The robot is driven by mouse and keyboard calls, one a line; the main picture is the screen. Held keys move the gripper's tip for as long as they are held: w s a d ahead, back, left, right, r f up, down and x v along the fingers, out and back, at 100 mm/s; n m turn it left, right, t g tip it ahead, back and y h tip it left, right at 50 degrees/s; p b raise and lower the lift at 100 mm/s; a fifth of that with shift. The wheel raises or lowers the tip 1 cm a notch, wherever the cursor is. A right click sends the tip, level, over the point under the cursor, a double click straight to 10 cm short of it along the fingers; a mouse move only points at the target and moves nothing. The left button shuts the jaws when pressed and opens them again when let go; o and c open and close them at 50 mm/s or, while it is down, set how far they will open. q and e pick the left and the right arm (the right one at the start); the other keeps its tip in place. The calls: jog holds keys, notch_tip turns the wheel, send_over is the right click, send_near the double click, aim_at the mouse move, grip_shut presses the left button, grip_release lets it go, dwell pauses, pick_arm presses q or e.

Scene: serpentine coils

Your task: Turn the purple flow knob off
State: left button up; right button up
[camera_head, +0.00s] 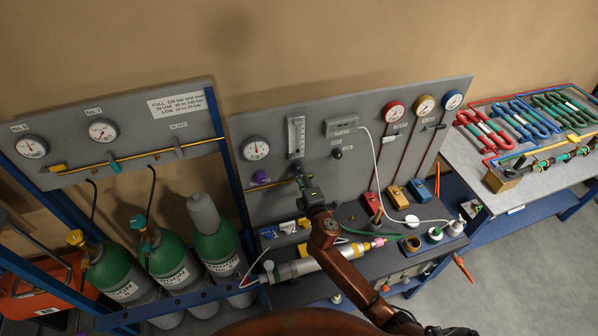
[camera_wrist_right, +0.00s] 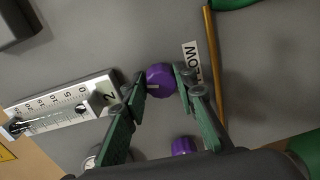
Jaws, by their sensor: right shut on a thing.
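The purple flow knob (camera_wrist_right: 160,80) sits on the grey panel between my right gripper's fingertips in the right wrist view. A pale pointer line marks its face, and a label ending in "LOW" (camera_wrist_right: 192,62) is beside it. My right gripper (camera_wrist_right: 162,88) is shut on this knob. In the head view my right gripper (camera_head: 299,176) reaches the panel below the flow tube (camera_head: 296,137) and hides the knob. A second purple knob (camera_wrist_right: 183,146) is near the gripper's palm; a purple part (camera_head: 260,177) also shows left of the gripper in the head view. My left gripper is out of view.
A gauge (camera_head: 255,149) is left of the tube. Red, orange and blue regulators with gauges are to the right. Green cylinders (camera_head: 168,262) stand at left. A bench with bottles (camera_head: 435,233) and tubing lies below the panel.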

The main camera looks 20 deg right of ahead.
jog(key=shift+n+p, duration=0.4)
jog(key=shift+n, duration=1.2)
jog(key=o, duration=1.2)
jog(key=shift+c, duration=0.2)
jog(key=shift+s, duration=0.1)
jog(key=s, duration=1.1)
jog(key=shift+s+d+r, duration=0.15)
jog(key=shift+s+r, duration=0.1)
jog(key=shift+s, duration=0.15)
